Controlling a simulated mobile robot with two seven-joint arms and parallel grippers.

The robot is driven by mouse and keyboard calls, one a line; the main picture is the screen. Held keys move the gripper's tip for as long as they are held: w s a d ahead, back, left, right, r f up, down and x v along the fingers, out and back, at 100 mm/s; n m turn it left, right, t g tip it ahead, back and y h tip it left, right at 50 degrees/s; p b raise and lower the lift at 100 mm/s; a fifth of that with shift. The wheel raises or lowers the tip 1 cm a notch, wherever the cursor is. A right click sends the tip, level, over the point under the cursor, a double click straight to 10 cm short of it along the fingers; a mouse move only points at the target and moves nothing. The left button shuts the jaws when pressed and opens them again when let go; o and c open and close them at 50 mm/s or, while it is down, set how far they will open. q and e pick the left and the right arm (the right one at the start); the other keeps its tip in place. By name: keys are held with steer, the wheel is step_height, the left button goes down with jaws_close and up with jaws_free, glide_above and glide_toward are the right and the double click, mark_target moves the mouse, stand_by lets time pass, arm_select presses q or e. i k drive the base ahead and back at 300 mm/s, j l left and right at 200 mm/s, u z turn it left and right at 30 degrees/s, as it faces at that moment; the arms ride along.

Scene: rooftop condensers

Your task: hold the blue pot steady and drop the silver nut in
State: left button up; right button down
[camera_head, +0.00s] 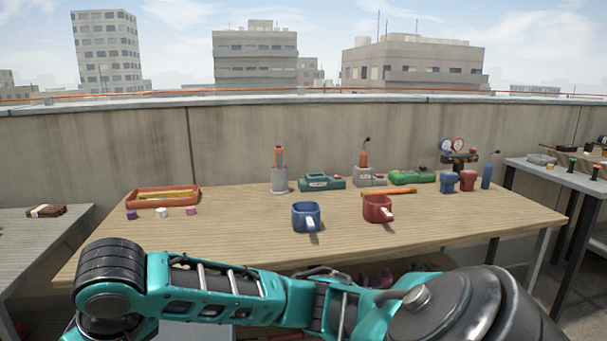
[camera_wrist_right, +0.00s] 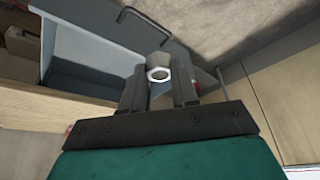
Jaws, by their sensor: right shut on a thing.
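The pot cannot be made out in that view. Neither gripper shows in the head view; only a teal and black arm of mine crosses its bottom. My left gripper is out of sight, and nothing is seen holding the pot.
A red pot (camera_head: 377,209) stands right of the blue one. An orange tray (camera_head: 163,196) and small blocks lie at the left; tools line the back.

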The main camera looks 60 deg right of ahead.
mark_target(305, 215)
steer(key=k+z, duration=0.15)
steer(key=z, duration=0.25)
steer(key=k+z, duration=0.15)
steer(key=z, duration=0.2)
steer(key=i+l+z, duration=0.1)
steer(key=l+z, duration=0.15)
steer(key=z, duration=0.2)
steer(key=i+l+z, duration=0.15)
steer(key=z, duration=0.3)
